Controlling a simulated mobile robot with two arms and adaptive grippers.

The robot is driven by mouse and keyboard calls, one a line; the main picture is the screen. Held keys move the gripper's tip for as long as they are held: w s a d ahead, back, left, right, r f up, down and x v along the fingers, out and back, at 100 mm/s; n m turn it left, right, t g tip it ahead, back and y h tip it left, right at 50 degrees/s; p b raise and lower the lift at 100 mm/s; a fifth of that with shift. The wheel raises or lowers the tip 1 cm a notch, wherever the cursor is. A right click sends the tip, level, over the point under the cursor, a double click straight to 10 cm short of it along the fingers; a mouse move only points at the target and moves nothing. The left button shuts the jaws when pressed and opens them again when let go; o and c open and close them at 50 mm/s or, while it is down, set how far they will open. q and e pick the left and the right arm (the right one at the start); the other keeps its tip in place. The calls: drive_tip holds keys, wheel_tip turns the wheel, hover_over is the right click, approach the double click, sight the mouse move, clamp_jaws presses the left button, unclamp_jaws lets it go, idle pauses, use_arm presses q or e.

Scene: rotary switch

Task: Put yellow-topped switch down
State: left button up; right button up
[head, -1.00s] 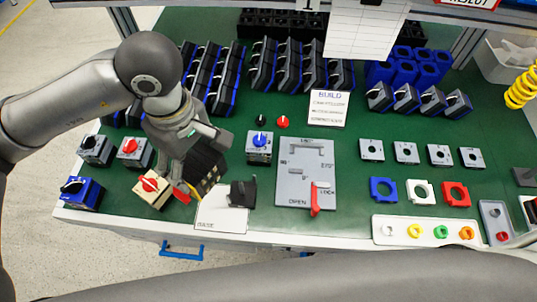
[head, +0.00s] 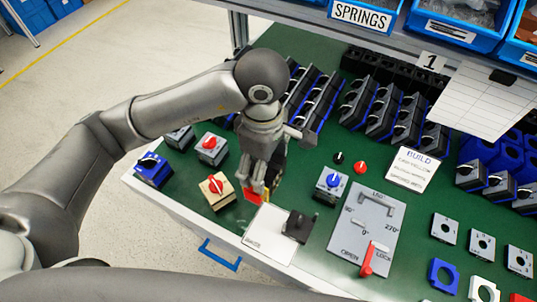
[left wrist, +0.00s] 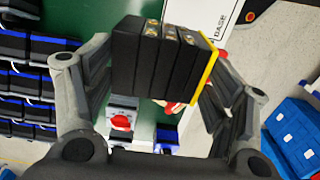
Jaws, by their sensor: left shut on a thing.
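My right gripper is not in view.
A cream switch with a red knob (head: 217,190) stands just left of the gripper. Blue (head: 154,169) and grey (head: 211,148) switches stand beyond it. The BASE card (head: 265,240) carries a black part (head: 298,226). A blue-topped switch (head: 331,184) and grey gauge plate (head: 367,229) are right.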

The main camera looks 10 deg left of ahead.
use_arm(q)
drive_tip(key=w+f+p, duration=0.1)
drive_tip(key=w+f, duration=0.1)
drive_tip(key=f, duration=0.1)
drive_tip(key=w+a+f+p, duration=0.1)
drive_tip(key=w+f, duration=0.2)
drive_tip(key=w+f+p, duration=0.1)
drive_tip(key=w+f, duration=0.2)
drive_tip(key=f, duration=0.1)
drive_tip(key=shift+w+a+f, duration=0.1)
drive_tip(key=shift+w+a, duration=0.1)
drive_tip(key=shift+a, duration=0.15)
drive_tip(key=shift+f, duration=0.15)
drive_tip(key=shift+f, duration=0.1)
drive_tip(key=shift+f, duration=0.15)
drive_tip(key=o, duration=0.9)
